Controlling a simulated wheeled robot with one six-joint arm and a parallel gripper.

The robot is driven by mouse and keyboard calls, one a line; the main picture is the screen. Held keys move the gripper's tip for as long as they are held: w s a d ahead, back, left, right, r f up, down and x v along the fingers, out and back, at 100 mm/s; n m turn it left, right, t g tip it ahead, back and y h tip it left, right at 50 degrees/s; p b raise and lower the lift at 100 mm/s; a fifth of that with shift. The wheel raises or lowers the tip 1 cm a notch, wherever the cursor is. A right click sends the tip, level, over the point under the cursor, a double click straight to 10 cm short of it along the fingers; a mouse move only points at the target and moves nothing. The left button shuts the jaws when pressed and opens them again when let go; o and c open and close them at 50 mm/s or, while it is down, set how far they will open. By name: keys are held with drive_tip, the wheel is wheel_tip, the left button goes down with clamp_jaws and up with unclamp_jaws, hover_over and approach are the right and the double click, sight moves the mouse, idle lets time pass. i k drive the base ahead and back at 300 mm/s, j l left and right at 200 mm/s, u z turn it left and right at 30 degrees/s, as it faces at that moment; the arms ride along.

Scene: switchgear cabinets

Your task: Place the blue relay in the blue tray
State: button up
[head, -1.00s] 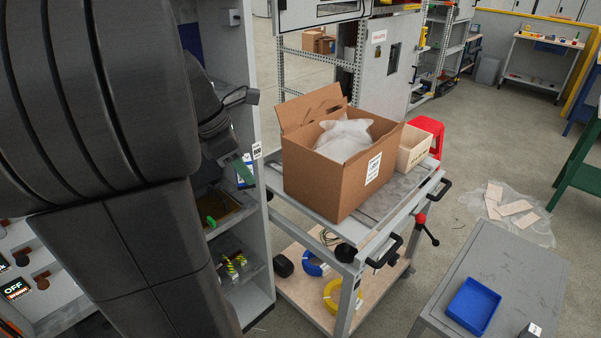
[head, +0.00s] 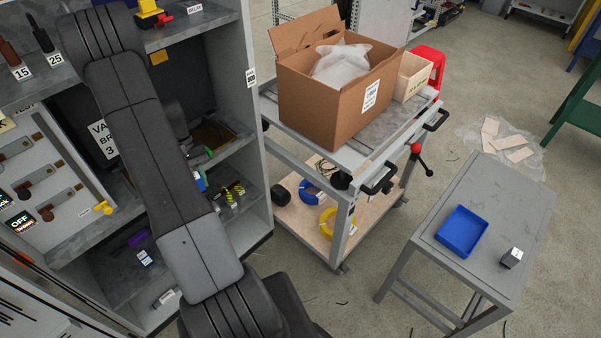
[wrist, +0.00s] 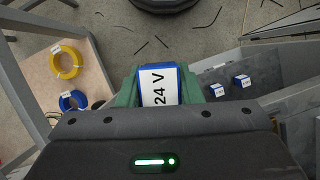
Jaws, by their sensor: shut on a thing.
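My gripper (wrist: 159,88) has green fingers closed on the two sides of the blue relay (wrist: 158,70), which carries a white "24 V" label. In the head view the relay shows as a small blue patch (head: 200,182) beside the cabinet shelves, mostly hidden by my arm. In the wrist view it is held over the floor side of the cabinet. The blue tray (head: 463,232) is empty and lies on the grey table at the right, well apart from my gripper.
The grey table (head: 500,190) also bears a small dark block (head: 511,257). A trolley with a cardboard box (head: 330,110) stands between cabinet and table. Two small blue labelled blocks (wrist: 230,86) sit on a grey surface in the wrist view. Floor is clear between trolley and table.

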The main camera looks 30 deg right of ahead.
sight(460, 232)
drive_tip(key=k+l+z, duration=0.2)
drive_tip(key=k, duration=0.45)
drive_tip(key=z, duration=1.45)
drive_tip(key=i+l+z, duration=0.1)
drive_tip(key=i, duration=0.45)
drive_tip(key=i+l, duration=0.25)
drive_tip(key=i, duration=0.25)
drive_tip(key=z, duration=0.05)
